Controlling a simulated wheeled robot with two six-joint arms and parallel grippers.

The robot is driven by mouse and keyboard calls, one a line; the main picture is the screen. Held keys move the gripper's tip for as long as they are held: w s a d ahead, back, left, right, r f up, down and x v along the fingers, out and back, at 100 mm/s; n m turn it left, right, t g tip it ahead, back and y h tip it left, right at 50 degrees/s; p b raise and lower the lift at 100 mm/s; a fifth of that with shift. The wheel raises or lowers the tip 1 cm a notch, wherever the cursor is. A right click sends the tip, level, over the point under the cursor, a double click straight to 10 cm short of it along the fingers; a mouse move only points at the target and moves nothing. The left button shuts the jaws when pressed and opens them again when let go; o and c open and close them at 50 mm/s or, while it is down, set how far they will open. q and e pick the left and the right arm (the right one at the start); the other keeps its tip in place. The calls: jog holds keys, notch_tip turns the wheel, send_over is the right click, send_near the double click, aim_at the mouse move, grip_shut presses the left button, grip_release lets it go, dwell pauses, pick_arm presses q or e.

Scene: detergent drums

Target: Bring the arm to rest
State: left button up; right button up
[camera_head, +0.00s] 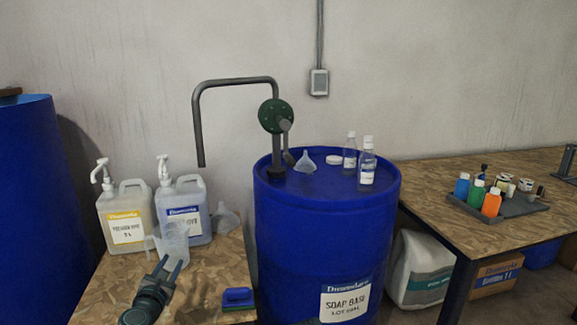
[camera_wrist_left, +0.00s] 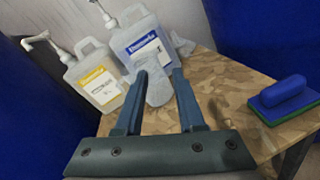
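My left gripper (camera_head: 171,262) reaches in from the bottom left of the head view, over the left wooden table. In the left wrist view its two blue-grey fingers (camera_wrist_left: 159,74) stand apart. A clear plastic jug (camera_head: 174,237) is just beyond the fingertips, and in the left wrist view the jug (camera_wrist_left: 158,92) shows in the gap between them. The fingers look open and not closed on it; whether they touch it I cannot tell. My right gripper is not in view.
Two pump canisters, yellow-labelled (camera_head: 126,222) and blue-labelled (camera_head: 187,208), stand behind the jug. A blue drum (camera_head: 318,232) with a pump and bottles adjoins the table (camera_head: 205,277). Another table (camera_head: 440,200) holds coloured bottles.

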pick_arm(q)
jog(key=d+f+m+g+h, duration=0.1)
jog(key=d+f+m+h, duration=0.1)
jog(key=d+f+m, duration=0.1)
jog(key=d+f+m+g+h+b, duration=0.1)
jog(key=d+f+m+g+h, duration=0.1)
jog(key=d+m, duration=0.3)
jog(key=s+d+f+m+g+h+b, duration=0.1)
jog(key=d+f+m+h, duration=0.1)
jog(key=d, duration=0.6)
jog(key=shift+d+f+m, duration=0.15)
jog(key=shift+f+m, duration=0.75)
jog(key=shift+m, duration=0.2)
jog(key=s+d+f+m+g+h+b, duration=0.1)
jog(key=s+d+f+m+g+b, duration=0.1)
jog(key=s+d+f+m+g, duration=0.45)
jog(key=s+d+f+m+g+y+b, duration=0.3)
jog(key=s+f+m+g+y+b, duration=0.35)
jog(key=s+f+m, duration=0.95)
notch_tip(320, 180, up, 39)
jog(key=y+p, duration=0.1)
jog(key=p, duration=3.7)
jog(key=shift+w+d+m+p, duration=0.15)
jog(key=shift+w+m+p, duration=0.15)
jog(key=shift+m+p, duration=0.1)
